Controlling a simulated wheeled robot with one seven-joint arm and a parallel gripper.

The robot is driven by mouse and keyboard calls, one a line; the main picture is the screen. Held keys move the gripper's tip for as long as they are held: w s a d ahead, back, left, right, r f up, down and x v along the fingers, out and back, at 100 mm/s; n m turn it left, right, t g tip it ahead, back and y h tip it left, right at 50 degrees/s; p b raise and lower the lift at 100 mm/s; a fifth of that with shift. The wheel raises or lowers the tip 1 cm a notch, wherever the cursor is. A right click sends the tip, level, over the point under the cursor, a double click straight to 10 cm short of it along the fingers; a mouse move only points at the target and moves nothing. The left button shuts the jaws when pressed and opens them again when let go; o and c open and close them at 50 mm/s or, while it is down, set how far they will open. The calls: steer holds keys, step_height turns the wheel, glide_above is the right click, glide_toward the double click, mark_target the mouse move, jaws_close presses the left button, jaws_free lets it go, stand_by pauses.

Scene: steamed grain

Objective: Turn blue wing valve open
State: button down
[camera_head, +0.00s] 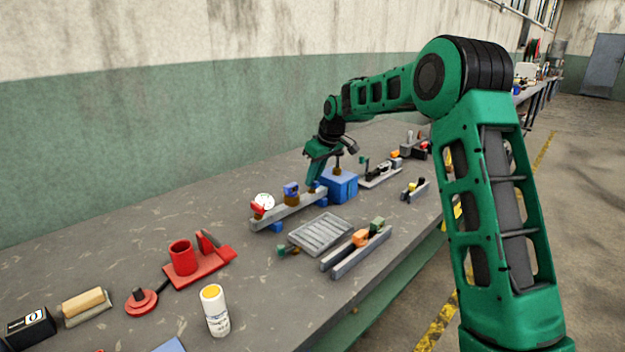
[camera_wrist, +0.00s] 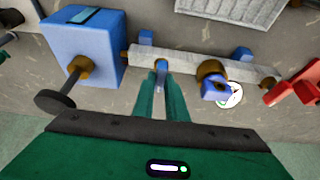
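A grey manifold bar (camera_head: 279,215) lies on the bench with brass-based fittings. One blue wing handle (camera_head: 291,188) sits on a brass fitting mid-bar; it also shows in the wrist view (camera_wrist: 216,90), right of my fingers. A second narrow blue piece (camera_head: 315,185) stands at the bar's far end. My gripper (camera_head: 312,178) points down there. In the wrist view a thin blue strip (camera_wrist: 160,78) shows between my green fingertips (camera_wrist: 161,74), which are close together around it. I cannot tell whether they touch it. The fingers hide much of this piece.
A blue box (camera_head: 341,187) with a brass stem and dark round knob (camera_wrist: 55,103) stands beside the bar. A white gauge (camera_head: 265,201) and a red handle (camera_head: 257,210) are at the bar's other end. A grey ribbed plate (camera_head: 321,234) lies in front.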

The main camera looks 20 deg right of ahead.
steer(key=shift+m, duration=0.3)
steer(key=m, duration=0.1)
steer(key=m+h, duration=0.1)
steer(key=m, duration=0.1)
steer(key=shift+s+a+m+t+h, duration=0.1)
steer(key=shift+a+m+t+h, duration=0.15)
steer(key=shift+m+t+h, duration=0.05)
steer(key=m, duration=0.2)
steer(key=m+h, duration=0.1)
steer(key=m, duration=0.1)
steer(key=shift+a+m+h, duration=0.15)
steer(key=shift+m+h, duration=0.15)
steer(key=m+h, duration=0.1)
steer(key=m, duration=0.1)
steer(key=m+g, duration=0.1)
steer(key=m, duration=0.2)
steer(key=shift+a+h, duration=0.2)
steer(key=shift+h, duration=0.2)
steer(key=shift+w+m+g+h, duration=0.15)
steer(key=shift+m+g+h, duration=0.15)
steer(key=shift+m, duration=0.7)
steer(key=shift+w+m+g+h, duration=0.1)
steer(key=shift+m+g+h, duration=0.15)
steer(key=shift+m, duration=0.75)
steer(key=shift+r, duration=0.15)
steer(key=c, duration=1.8)
jaws_free()
steer(key=shift+a, duration=0.1)
steer(key=shift+o, duration=0.2)
